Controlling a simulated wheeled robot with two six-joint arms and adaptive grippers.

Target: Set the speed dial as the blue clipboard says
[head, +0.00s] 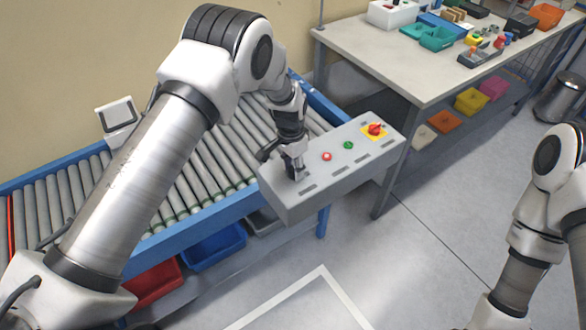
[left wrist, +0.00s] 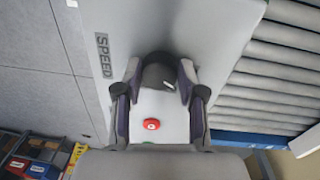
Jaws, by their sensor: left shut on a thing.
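The grey control panel (head: 340,172) stands at the end of the roller conveyor. My left gripper (head: 294,170) reaches down onto its left end. In the left wrist view, the black speed dial (left wrist: 160,72) sits between the two fingers, beside the SPEED label (left wrist: 103,55). The gripper is shut on the dial. A short white mark on the dial points to the lower right in that view; part of the dial is hidden by the fingers. No scale can be read. I cannot make out the blue clipboard. My right gripper is out of view.
The panel also has a red button (head: 326,156), a green button (head: 348,145) and a red knob on yellow (head: 375,129). The roller conveyor (head: 190,170) lies behind and left. A workbench (head: 385,60) with bins stands at the back right. Open floor lies in front.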

